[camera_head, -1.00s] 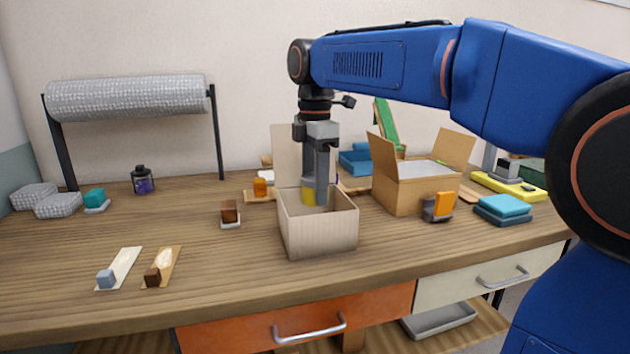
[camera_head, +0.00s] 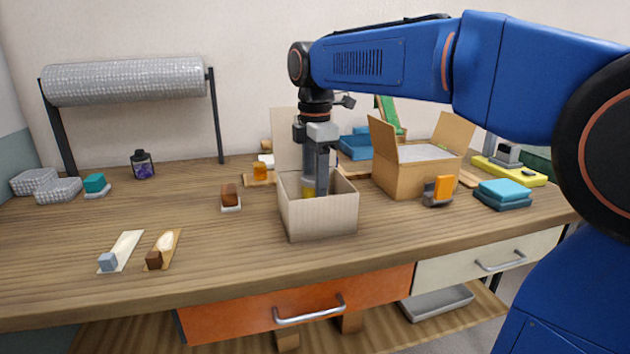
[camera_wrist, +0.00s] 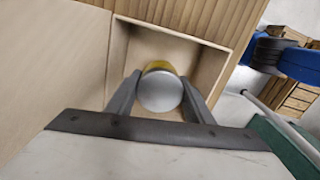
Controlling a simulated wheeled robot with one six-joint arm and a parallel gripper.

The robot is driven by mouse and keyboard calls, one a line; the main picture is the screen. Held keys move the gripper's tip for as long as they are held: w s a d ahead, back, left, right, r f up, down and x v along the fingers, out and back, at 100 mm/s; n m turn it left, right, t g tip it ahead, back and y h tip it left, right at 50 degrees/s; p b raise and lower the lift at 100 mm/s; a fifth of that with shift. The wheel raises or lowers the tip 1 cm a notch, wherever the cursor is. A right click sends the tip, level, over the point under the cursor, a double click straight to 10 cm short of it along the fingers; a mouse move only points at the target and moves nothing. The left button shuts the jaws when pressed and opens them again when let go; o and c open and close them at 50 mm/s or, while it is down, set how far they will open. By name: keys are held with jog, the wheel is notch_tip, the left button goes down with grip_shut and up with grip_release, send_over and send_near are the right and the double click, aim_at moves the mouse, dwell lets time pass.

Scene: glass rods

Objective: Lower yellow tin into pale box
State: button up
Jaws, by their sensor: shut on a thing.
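The pale box (camera_head: 318,216) stands open on the workbench, with its lid flap raised at the back. The yellow tin (camera_head: 309,188) is inside the box opening, partly hidden by my gripper and the box walls. In the wrist view the tin (camera_wrist: 161,91) shows a round grey-white top and a strip of yellow side. My gripper (camera_head: 317,188) points down into the box and is shut on the tin, one finger on each side. In the wrist view the box walls (camera_wrist: 213,62) surround the tin. I cannot tell whether the tin touches the box floor.
A brown cardboard box (camera_head: 405,180) with open flaps stands right of the pale box. An orange item in a dark holder (camera_head: 438,191) and blue stacked pads (camera_head: 503,193) are further right. A small brown block (camera_head: 230,196) lies left.

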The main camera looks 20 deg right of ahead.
jog(key=shift+f, duration=2.5)
dwell(2.4)
jog(key=o, duration=1.2)
